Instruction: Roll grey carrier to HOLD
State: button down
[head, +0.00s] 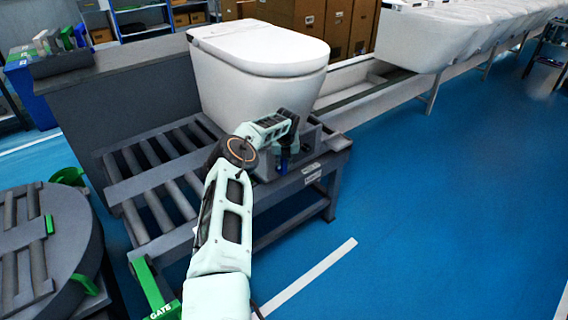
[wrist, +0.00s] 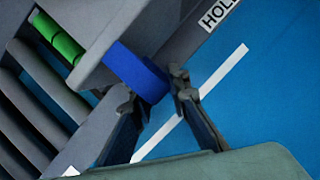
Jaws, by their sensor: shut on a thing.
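The grey carrier (head: 308,140) stands on the roller table under a white toilet (head: 260,90). It is at the right end of the rollers, close to the HOLD label (head: 313,178) on the table's front edge. My gripper (head: 284,160) reaches the carrier's front side. In the wrist view, my gripper (wrist: 153,92) is shut on the carrier's blue handle (wrist: 132,70), with one finger on each side. The HOLD label (wrist: 216,13) shows at the top of the wrist view. My arm hides part of the carrier's front.
Bare rollers (head: 150,160) lie left of the carrier. A green GATE lever (head: 150,285) stands at the table's front left corner, near a round grey turntable (head: 45,245). A line of white toilets (head: 430,40) runs behind right. Blue floor (head: 430,200) is clear at right.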

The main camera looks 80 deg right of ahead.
jog(key=shift+s+d+r, duration=0.1)
jog(key=shift+s+d, duration=0.1)
jog(key=shift+s, duration=0.4)
jog(key=c, duration=1.8)
grip_release()
jog(key=shift+c, duration=0.2)
jog(key=shift+w, duration=0.1)
jog(key=shift+w+a, duration=0.1)
jog(key=shift+w, duration=0.05)
jog(key=v, duration=1.2)
